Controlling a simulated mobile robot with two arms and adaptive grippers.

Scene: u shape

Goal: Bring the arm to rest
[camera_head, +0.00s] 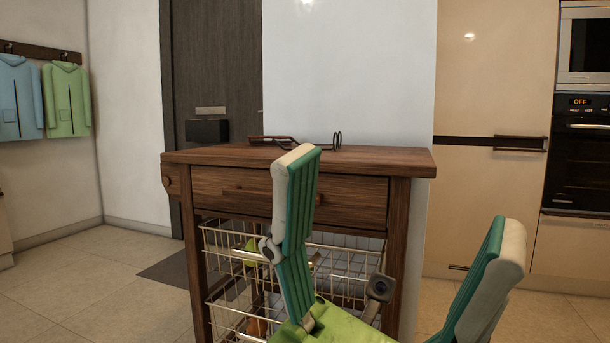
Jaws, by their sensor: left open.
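My left gripper (402,192) fills the lower middle of the head view, close to the camera. Its two pale fingers with ribbed green pads stand wide apart, and nothing is between them. Part of its lime-green body shows at the bottom edge. One finger stands in front of the wooden cart (218,184), covering part of its drawer and wire baskets. The other finger is to the right, in front of the cream cabinet and floor. I cannot tell how far the fingers are from the cart. My right gripper is not in view.
A dark wire utensil (285,141) lies on the cart top. Wire baskets (222,240) hang below. A dark door (215,60) and white wall stand behind. An oven (580,150) is at the right, jackets (66,98) hang at the left.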

